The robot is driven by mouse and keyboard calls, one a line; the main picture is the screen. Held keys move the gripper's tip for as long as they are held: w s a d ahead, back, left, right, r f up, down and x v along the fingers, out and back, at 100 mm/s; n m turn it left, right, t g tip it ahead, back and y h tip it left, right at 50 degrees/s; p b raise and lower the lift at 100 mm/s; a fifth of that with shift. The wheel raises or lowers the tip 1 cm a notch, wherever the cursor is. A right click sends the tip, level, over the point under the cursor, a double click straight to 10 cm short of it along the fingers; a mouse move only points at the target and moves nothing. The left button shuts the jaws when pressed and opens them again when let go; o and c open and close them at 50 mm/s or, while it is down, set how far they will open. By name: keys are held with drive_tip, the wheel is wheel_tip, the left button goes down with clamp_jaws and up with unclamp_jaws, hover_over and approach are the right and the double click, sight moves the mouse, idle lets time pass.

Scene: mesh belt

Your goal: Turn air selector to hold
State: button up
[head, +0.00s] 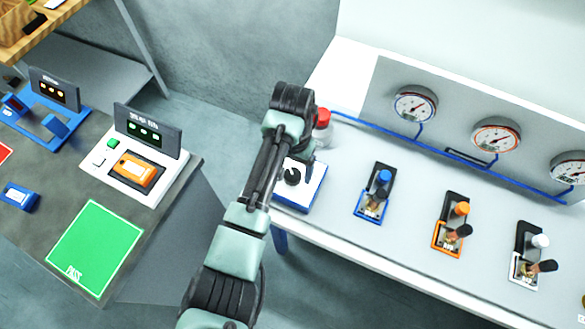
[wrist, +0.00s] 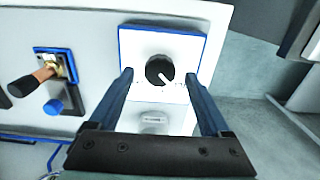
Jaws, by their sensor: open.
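The air selector is a round black knob (wrist: 160,70) on a white plate (wrist: 185,47) with a blue edge. In the wrist view its white pointer line points down and to the right. Small marks under the knob are too small to read. My gripper (wrist: 158,74) is open, with one dark blue finger on each side of the knob and gaps between fingers and knob. I cannot tell how far above the plate the fingertips are. In the head view the knob (head: 291,176) shows just beside my arm, which hides part of the plate.
A red-capped container (head: 322,118) stands behind the selector. Blue (head: 374,193), orange (head: 452,224) and white (head: 529,254) lever valves stand to the right, under several gauges (head: 415,104). A grey table with a scale-like device (head: 134,170) and green mat (head: 95,246) is at left.

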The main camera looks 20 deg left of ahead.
drive_tip(key=shift+f, duration=1)
drive_tip(key=shift+c, duration=0.2)
clamp_jaws()
drive_tip(key=shift+r, duration=0.1)
drive_tip(key=shift+m, duration=0.4)
drive_tip(key=m+p, duration=0.1)
drive_tip(key=m, duration=0.2)
drive_tip(key=shift+m, duration=0.3)
drive_tip(key=shift+w+m+p, duration=0.1)
drive_tip(key=shift+m+p, duration=0.55)
drive_tip(key=shift+m, duration=1.55)
